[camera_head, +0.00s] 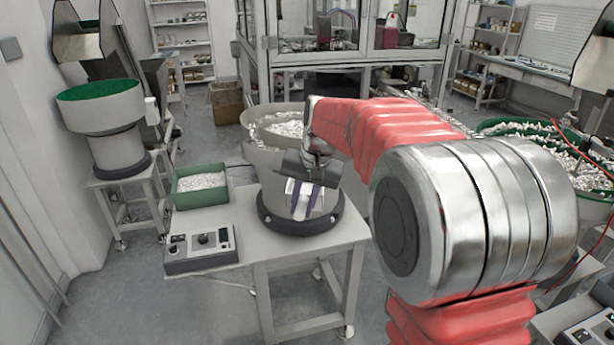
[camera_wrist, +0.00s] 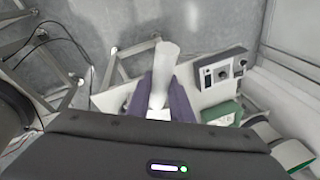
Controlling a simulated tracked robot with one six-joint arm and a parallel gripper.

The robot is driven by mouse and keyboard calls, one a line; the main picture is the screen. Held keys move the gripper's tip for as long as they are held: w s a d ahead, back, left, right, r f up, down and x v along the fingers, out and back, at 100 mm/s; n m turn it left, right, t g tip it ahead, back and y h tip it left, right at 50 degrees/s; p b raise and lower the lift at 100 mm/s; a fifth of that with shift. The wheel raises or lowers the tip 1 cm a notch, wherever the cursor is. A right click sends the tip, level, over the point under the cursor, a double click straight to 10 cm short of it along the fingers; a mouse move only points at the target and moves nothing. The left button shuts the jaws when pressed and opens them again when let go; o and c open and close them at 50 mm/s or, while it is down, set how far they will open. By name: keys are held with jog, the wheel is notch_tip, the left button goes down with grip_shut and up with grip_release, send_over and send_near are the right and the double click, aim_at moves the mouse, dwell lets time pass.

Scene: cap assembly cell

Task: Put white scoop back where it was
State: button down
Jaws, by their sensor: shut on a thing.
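My gripper (camera_head: 303,203) is in front of the vibrating bowl feeder, above the white table (camera_head: 262,258). Its purple fingers are shut on the white scoop (camera_wrist: 164,68). In the wrist view the scoop sticks out between the fingers (camera_wrist: 160,98), its pale end pointing away from my wrist. In the head view it is mostly hidden by my gripper. The green bin (camera_head: 200,186) with white caps stands on the table left of my gripper. Its edge also shows in the wrist view (camera_wrist: 222,113).
A grey control box (camera_head: 201,248) sits at the table's front left. The feeder bowl (camera_head: 262,155) with white pieces rises behind my gripper. Another green-lined feeder (camera_head: 105,125) stands at the left. Free tabletop lies between the control box and the feeder base.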

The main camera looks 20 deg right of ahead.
notch_tip(320, 180, down, 10)
jog(key=s+a+n+g, duration=0.1)
jog(key=a+n, duration=0.1)
jog(key=n, duration=0.3)
jog(key=shift+s+a+y, duration=0.15)
jog(key=shift+s+y, duration=0.2)
jog(key=shift+y, duration=0.05)
jog(key=shift+f, duration=0.1)
